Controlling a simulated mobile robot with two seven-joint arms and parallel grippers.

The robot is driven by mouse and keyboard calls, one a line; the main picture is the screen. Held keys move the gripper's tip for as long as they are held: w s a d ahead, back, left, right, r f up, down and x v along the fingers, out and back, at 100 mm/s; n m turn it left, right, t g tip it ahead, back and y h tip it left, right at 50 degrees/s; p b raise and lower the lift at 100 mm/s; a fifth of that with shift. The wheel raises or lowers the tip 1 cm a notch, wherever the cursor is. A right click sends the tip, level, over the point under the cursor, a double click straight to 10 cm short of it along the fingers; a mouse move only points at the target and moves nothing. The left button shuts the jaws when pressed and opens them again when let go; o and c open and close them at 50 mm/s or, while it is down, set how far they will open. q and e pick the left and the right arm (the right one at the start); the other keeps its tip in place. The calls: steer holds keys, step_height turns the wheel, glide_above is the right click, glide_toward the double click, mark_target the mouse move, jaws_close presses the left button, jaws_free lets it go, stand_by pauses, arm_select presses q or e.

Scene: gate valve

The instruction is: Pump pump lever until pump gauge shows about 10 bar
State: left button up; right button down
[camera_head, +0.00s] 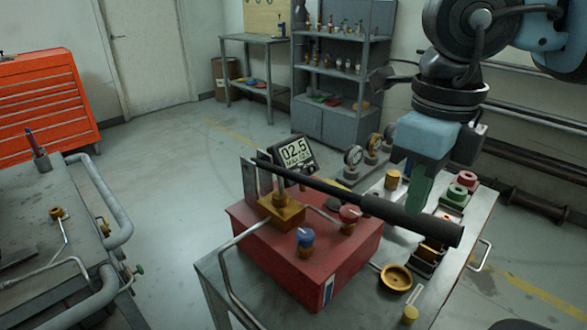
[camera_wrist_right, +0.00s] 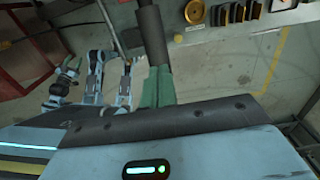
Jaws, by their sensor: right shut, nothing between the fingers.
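The pump is a red box (camera_head: 300,262) on a metal cart, with a brass block (camera_head: 281,210) on top. Its long black pump lever (camera_head: 330,186) slants down to the right, to a thick grip end. The lever also shows in the wrist view (camera_wrist_right: 152,35). My right gripper (camera_head: 418,195) has green fingers, shut and empty, pointing down at the far side of the lever's grip. In the wrist view its fingers (camera_wrist_right: 157,85) meet the lever in the picture; I cannot tell whether they touch.
A red knob (camera_head: 349,214) and a blue knob (camera_head: 305,237) stand on the pump. Round gauges (camera_head: 353,155), a brass dish (camera_head: 396,278) and valve parts crowd the cart. A second bench (camera_head: 60,235) stands left, with open floor between. A red tool cabinet (camera_head: 45,100) and shelves (camera_head: 340,85) stand behind.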

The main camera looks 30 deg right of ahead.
mark_target(407, 232)
steer(key=shift+f+b, duration=0.55)
steer(key=shift+f, duration=0.35)
steer(key=shift+f+b, duration=1)
steer(key=shift+f, duration=0.2)
steer(key=shift+f+b, duration=1.05)
steer(key=shift+f, duration=0.25)
steer(key=shift+f+b, duration=0.7)
steer(key=shift+f, duration=0.1)
steer(key=shift+r, duration=0.1)
step_height(407, 232, up, 9)
steer(key=p, duration=0.6)
steer(key=shift+r, duration=0.2)
steer(key=shift+r+p, duration=0.35)
steer(key=shift+p, duration=0.05)
steer(key=shift+f, duration=0.1)
